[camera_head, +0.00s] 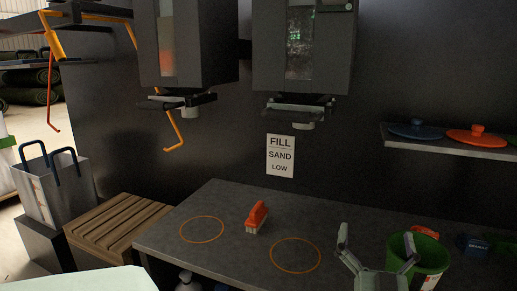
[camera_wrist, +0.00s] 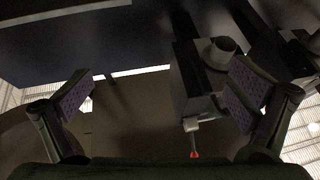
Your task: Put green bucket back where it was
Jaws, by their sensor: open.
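The green bucket (camera_head: 432,262) stands at the right end of the grey workbench in the head view, and part of it is hidden behind my gripper's right finger. An orange-red item shows at its rim. My gripper (camera_head: 376,240) is open and empty, its fingers spread wide at the lower right, just left of the bucket and partly overlapping it. In the wrist view my gripper (camera_wrist: 163,97) also shows open, with purple pads and nothing between them. The bucket is not recognisable in the wrist view.
Two orange rings (camera_head: 202,243) (camera_head: 295,270) mark the bench (camera_head: 225,255). An orange brush (camera_head: 257,216) stands between them. Two dispensers (camera_head: 195,45) (camera_head: 300,50) hang above. A shelf (camera_head: 450,146) holds blue and orange lids. A dark blue item (camera_head: 472,245) lies right of the bucket.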

